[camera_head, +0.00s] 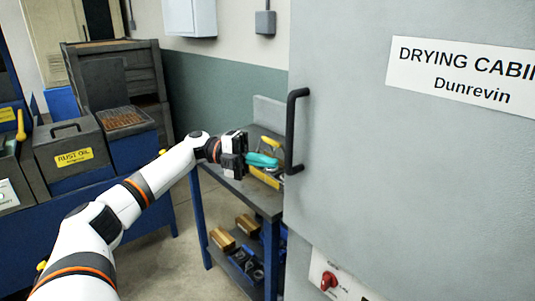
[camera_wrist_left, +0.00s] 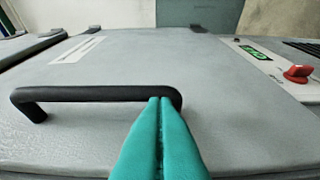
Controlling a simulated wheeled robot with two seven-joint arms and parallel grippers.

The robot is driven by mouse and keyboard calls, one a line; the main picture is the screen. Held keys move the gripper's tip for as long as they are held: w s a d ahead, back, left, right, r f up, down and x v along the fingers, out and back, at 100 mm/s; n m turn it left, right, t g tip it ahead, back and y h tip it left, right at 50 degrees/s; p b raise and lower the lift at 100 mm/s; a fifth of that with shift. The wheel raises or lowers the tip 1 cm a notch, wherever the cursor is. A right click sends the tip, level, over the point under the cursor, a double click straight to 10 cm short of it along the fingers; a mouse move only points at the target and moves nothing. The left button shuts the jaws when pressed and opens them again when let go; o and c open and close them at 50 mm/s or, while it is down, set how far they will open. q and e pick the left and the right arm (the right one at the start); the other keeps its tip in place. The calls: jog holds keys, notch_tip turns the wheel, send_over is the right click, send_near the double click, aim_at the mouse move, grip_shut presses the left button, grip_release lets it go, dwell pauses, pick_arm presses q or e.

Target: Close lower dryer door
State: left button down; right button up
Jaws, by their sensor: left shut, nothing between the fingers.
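The grey drying cabinet door (camera_head: 400,160) fills the right of the head view, with a black bar handle (camera_head: 293,130) near its left edge. The same door (camera_wrist_left: 220,105) and handle (camera_wrist_left: 90,94) show in the wrist view. My left gripper (camera_head: 276,162) is just left of the handle's lower part in the head view. Its teal fingers (camera_wrist_left: 160,103) are pressed together and empty. In the wrist view their tips overlap one end of the handle; I cannot tell whether they touch it. I cannot tell whether the door is fully shut. My right gripper is not in view.
A control panel with a red knob (camera_head: 328,281) is below the door. A dark bench (camera_head: 240,190) with tools and blocks stands behind my left gripper. A rust oil box (camera_head: 72,152) is at the left. The floor (camera_head: 165,265) between is clear.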

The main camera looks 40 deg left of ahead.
pick_arm(q)
jog(key=a+b, duration=0.1)
jog(key=a, duration=0.8)
jog(key=shift+s+a+f, duration=0.2)
jog(key=shift+s+a, duration=0.05)
jog(key=shift+s, duration=0.05)
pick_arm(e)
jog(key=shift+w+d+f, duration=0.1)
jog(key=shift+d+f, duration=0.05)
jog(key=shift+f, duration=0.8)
